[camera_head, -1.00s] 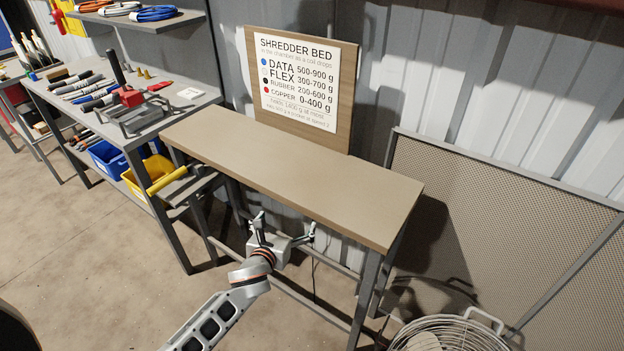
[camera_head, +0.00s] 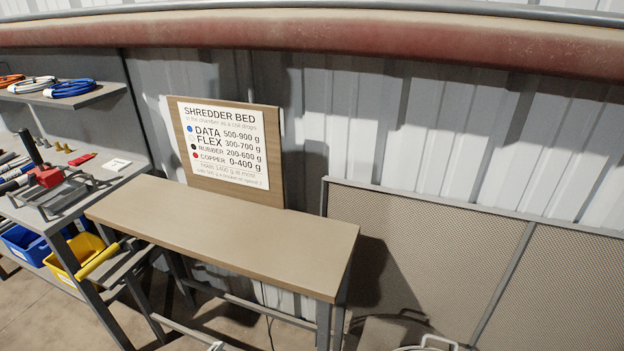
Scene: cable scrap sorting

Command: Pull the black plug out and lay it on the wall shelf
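The black plug is not seen in the head view. A thin dark cord (camera_head: 269,331) hangs below the brown bench, and its ends are hidden. A grey shelf (camera_head: 98,97) with coiled cables is on the wall at the upper left; I cannot tell whether it is the wall shelf meant. A small piece of what looks like my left gripper (camera_head: 216,346) shows at the bottom edge, in front of the bench. The rest is cut off, so its opening does not show. My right gripper is not in view.
The brown bench (camera_head: 225,238) has a bare top. A shredder bed sign (camera_head: 226,150) stands behind it. The tool bench (camera_head: 110,178) is at left, with a blue bin (camera_head: 25,246) and yellow bin (camera_head: 66,262) below. A mesh panel (camera_head: 425,245) stands at right.

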